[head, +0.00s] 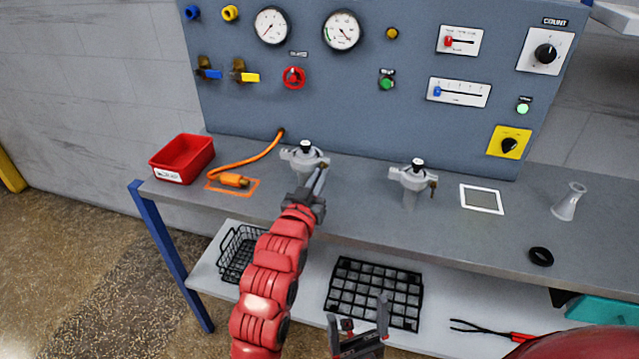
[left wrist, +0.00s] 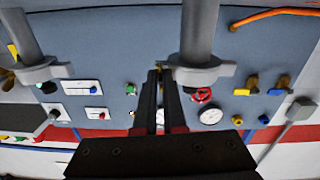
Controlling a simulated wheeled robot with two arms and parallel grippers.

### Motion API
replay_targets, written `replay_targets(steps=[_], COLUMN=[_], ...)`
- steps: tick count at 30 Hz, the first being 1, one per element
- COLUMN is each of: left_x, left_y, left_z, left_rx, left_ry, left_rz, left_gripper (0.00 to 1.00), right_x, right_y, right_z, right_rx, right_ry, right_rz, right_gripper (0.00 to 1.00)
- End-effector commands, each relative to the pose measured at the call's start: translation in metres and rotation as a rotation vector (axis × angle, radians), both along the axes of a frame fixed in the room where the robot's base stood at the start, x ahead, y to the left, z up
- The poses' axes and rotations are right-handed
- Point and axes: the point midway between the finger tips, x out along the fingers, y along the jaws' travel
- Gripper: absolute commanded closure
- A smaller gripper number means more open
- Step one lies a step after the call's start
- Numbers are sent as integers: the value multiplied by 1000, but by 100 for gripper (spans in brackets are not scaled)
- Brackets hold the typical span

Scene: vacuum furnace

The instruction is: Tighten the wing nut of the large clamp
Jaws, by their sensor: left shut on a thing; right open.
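Two grey ring clamps sit on upright pipe stubs on the bench. The left clamp (head: 300,160) looks slightly larger than the right clamp (head: 411,179). In the left wrist view, which is upside down, the left clamp (left wrist: 196,74) is at centre right and the other clamp (left wrist: 40,74) at left. My left gripper (head: 320,180) is at the right side of the left clamp, its fingers shut on the wing nut (left wrist: 166,74), which they mostly hide. My right gripper (head: 359,322) is open and empty, low in front of the bench.
A control panel (head: 350,95) stands behind. The lower shelf holds a black basket (head: 238,255) and grid rack (head: 375,292).

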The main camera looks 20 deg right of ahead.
Motion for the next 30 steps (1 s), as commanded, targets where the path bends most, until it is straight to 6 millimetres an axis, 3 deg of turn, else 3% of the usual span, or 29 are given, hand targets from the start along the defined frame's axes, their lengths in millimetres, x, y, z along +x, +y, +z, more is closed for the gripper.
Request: replay_targets(steps=[22,27,30], left_x=[0,0,0], left_y=[0,0,1], left_z=[-2,-1,-1], left_rx=[77,77,76], left_ry=[-50,-51,-51], left_rz=[0,0,1], left_gripper=[100,66,61], right_x=[0,0,0], right_y=[0,0,0], right_z=[-7,-7,-7], right_rx=[0,0,0], right_ry=[0,0,0], right_rz=[0,0,0], right_gripper=[9,9,9])
